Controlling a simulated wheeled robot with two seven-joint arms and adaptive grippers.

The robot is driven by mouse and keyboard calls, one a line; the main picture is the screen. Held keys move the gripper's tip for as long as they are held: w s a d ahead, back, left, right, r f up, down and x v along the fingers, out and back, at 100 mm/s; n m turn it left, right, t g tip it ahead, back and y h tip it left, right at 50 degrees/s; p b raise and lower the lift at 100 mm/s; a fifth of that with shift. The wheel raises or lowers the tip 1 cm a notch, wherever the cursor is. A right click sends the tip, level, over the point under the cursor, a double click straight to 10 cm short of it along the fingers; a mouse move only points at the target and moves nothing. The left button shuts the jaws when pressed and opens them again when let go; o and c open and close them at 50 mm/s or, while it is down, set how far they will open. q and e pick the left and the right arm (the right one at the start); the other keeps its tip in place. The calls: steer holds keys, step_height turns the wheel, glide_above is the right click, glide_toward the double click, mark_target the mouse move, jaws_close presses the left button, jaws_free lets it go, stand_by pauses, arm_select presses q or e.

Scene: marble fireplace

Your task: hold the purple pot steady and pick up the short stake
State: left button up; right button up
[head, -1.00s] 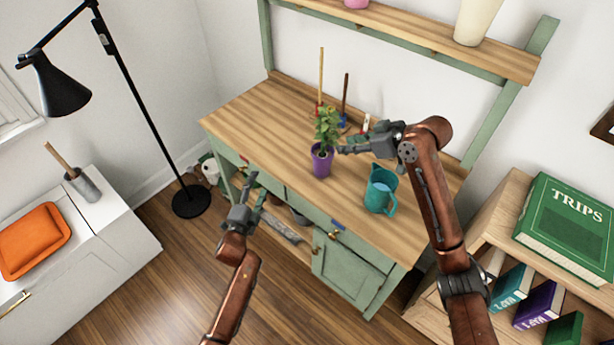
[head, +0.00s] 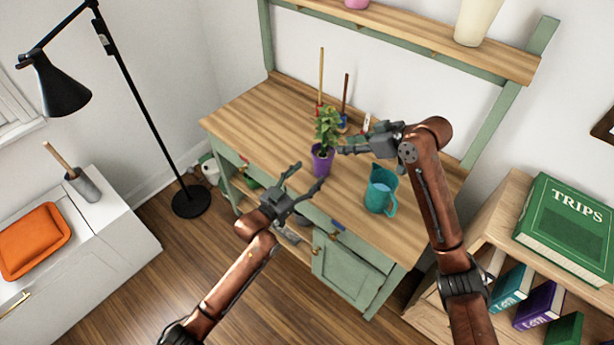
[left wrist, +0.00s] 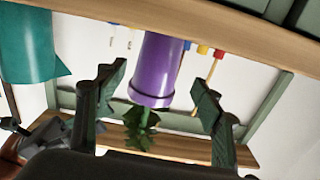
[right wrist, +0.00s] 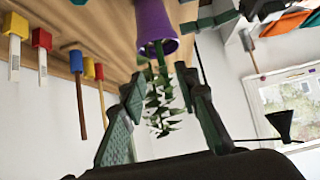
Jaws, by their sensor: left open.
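The purple pot (head: 322,160) stands upright near the bench's front edge, with a leafy green plant (head: 327,124) in it. My left gripper (head: 308,177) is open in front of the pot. In the left wrist view the pot (left wrist: 158,70) shows between the spread fingers, with no clear contact. The short stake (head: 346,92), dark brown with a blue end, stands behind the plant beside a longer tan stake (head: 321,75). My right gripper (head: 354,143) is just right of the plant. Its fingers are apart in the right wrist view, and the short stake (right wrist: 79,95) is left of them.
A teal pitcher (head: 380,190) stands right of the pot, close to my right arm. Small tags (right wrist: 41,40) with coloured ends stand near the stakes. A shelf (head: 410,35) spans above the bench (head: 250,112). The bench's left part is clear.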

mark_target(322, 163)
arm_select(q)
steer(key=shift+w+d+f, duration=0.1)
steer(key=shift+w+d, duration=0.05)
steer(key=shift+d, duration=0.1)
steer(key=x, duration=0.7)
steer(key=shift+w+d, duration=0.1)
steer(key=shift+c, duration=0.3)
